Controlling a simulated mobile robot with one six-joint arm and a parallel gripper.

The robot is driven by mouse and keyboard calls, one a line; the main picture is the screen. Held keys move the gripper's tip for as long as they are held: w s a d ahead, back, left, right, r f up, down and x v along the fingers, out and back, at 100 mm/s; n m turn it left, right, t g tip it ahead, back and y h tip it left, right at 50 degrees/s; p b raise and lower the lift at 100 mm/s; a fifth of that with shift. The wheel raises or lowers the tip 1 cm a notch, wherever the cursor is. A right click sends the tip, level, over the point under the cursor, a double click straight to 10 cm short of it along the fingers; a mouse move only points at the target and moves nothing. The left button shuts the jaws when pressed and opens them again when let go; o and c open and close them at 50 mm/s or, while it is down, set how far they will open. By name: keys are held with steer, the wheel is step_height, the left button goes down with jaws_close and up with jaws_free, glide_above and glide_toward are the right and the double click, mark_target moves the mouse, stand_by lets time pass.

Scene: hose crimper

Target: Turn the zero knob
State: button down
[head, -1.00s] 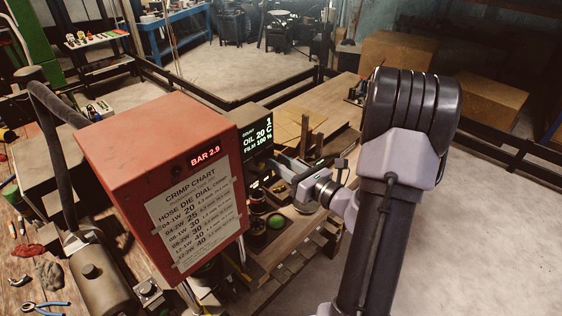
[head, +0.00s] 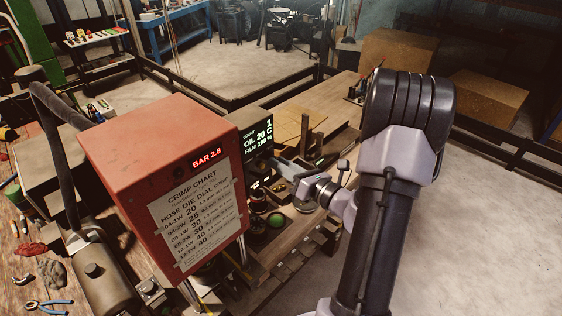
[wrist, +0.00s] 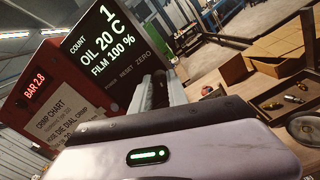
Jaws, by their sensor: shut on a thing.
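The dark counter panel (head: 262,150) stands just right of the red crimper cabinet (head: 140,135). My gripper (wrist: 158,88) reaches the panel just under the ZERO label. It is shut on the zero knob, which its fingers and body hide. In the head view my gripper (head: 290,178) is small and partly hidden in the clutter in front of the panel.
The cabinet carries a crimp chart (head: 195,218) and a red display (head: 207,158) reading BAR 2.8. A green button (head: 275,220) sits below my gripper. A wooden bench (head: 335,95) extends behind; cardboard boxes (head: 398,50) stand on the floor beyond.

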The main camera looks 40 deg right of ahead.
steer(key=m+p, duration=0.2)
steer(key=m, duration=0.2)
steer(key=shift+r+m+p, duration=0.1)
steer(key=shift+m+p, duration=0.3)
steer(key=shift+m, duration=0.3)
steer(key=c, duration=1.6)
jaws_free()
steer(key=shift+o, duration=0.2)
steer(key=s+d+b, duration=0.1)
steer(key=s+b, duration=0.2)
steer(key=s, duration=1.4)
steer(key=shift+s+d+b, duration=0.15)
steer(key=shift+s+b, duration=0.05)
steer(key=shift+b, duration=0.1)
